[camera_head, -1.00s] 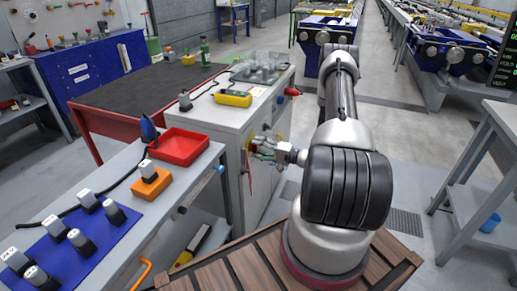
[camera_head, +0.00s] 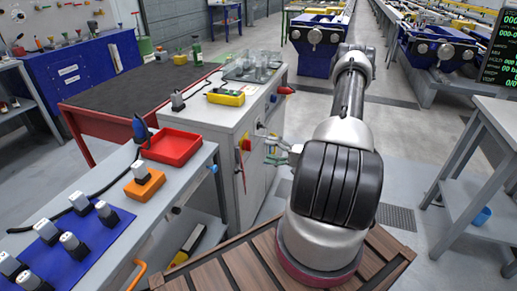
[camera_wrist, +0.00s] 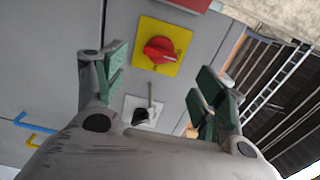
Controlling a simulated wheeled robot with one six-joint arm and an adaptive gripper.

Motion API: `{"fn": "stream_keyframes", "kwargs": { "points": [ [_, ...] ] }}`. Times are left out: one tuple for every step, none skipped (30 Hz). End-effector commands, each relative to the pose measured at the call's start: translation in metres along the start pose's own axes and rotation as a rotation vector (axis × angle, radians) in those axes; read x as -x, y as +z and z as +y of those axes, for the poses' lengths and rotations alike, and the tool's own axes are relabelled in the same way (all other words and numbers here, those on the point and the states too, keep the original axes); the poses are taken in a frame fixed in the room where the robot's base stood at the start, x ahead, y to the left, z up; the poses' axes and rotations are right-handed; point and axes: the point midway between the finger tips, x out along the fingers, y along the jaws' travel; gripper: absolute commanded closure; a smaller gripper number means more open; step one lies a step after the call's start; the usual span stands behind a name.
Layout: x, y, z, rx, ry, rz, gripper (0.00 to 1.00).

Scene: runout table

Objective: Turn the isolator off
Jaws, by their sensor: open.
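The isolator is a red rotary knob (camera_wrist: 159,49) on a square yellow plate (camera_wrist: 174,68), fixed to the grey cabinet front. In the head view the yellow plate (camera_head: 246,144) shows small and edge-on. My gripper (camera_head: 272,150) is in front of the cabinet, to the right of the plate. In the wrist view my gripper (camera_wrist: 163,82) has its green-padded fingers wide apart, with the knob ahead between and above them. Nothing is between the fingers, and they appear clear of the knob. The knob's marked position is too small to read.
A small white plate with a dark lever (camera_wrist: 142,113) is below the isolator. Blue (camera_wrist: 34,124) and yellow handles project at the left. A red handle (camera_head: 287,90) projects from the cabinet's upper edge. A red tray (camera_head: 174,146) sits on the near bench. The floor right of the cabinet is open.

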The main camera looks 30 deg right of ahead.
Motion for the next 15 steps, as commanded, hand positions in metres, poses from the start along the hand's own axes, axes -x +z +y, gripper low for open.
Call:
{"fn": "stream_keyframes", "kwargs": {
  "points": [
    [0.011,-0.001,0.000,0.000,0.000,0.004,0.29],
    [0.016,-0.001,0.000,0.000,0.000,0.003,0.29],
    [0.022,-0.001,0.000,0.000,-0.001,0.003,0.29],
    [0.025,-0.001,0.000,0.000,-0.001,0.003,0.29],
    [0.029,-0.001,0.000,0.000,-0.001,0.002,0.29],
    [0.033,0.000,0.000,0.000,-0.001,0.001,0.29],
    [0.035,0.000,0.000,0.000,-0.001,0.001,0.29],
    [0.036,0.000,0.000,0.000,-0.001,0.001,0.29],
    [0.038,0.000,0.000,0.000,-0.001,0.001,0.29],
    [0.038,0.000,0.000,0.000,-0.001,0.000,0.29],
    [0.039,0.000,0.000,0.000,-0.001,0.000,0.29],
    [0.039,0.000,0.000,0.000,-0.001,0.000,0.29],
    [0.039,0.000,0.000,0.000,-0.001,0.000,0.29],
    [0.039,0.000,0.000,0.000,-0.001,0.000,0.29],
    [0.039,0.000,0.000,0.000,-0.001,0.000,0.29]
  ]
}}
